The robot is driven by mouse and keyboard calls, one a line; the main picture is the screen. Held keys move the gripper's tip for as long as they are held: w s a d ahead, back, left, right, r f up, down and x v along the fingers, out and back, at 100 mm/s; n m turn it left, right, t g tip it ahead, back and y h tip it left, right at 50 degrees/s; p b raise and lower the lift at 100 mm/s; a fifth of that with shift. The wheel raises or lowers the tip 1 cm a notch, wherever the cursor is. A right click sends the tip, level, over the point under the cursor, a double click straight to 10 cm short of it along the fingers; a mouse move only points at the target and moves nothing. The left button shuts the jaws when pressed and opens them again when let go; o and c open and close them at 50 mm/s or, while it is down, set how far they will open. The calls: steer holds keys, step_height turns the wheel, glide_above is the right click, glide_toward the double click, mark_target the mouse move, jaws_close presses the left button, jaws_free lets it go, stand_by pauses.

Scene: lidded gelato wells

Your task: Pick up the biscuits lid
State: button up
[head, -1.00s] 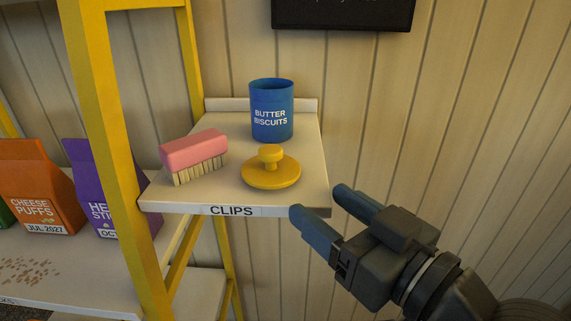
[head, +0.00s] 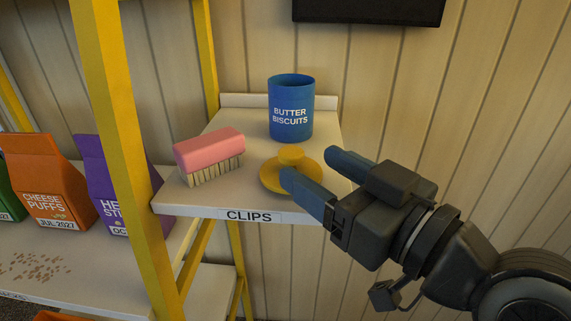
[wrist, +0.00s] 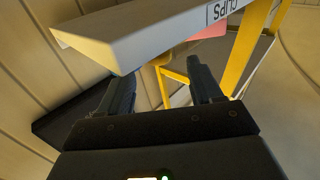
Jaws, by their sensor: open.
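The yellow biscuits lid (head: 270,180), a round disc with a knob (head: 291,155) on top, lies on the small white shelf (head: 190,201) labelled CLIPS. The open blue BUTTER BISCUITS tin (head: 291,118) stands upright behind it. My gripper (head: 307,168) is open and empty, at the shelf's front right. Its near finger covers part of the lid in the head view, and its far finger is to the right of the knob. Contact cannot be told. In the wrist view the open fingers (wrist: 165,85) point toward the shelf edge (wrist: 150,40); the lid is hidden there.
A pink brush (head: 209,152) lies on the shelf left of the lid. A yellow post (head: 130,150) stands at the shelf's left. Orange (head: 50,190) and purple (head: 105,190) cartons stand on a lower shelf. A panelled wall (head: 420,100) is behind.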

steer(key=p+x, duration=0.1)
steer(key=x, duration=0.6)
steer(key=shift+w+a+r, duration=0.15)
steer(key=shift+w, duration=0.05)
jaws_close()
stand_by(0.4)
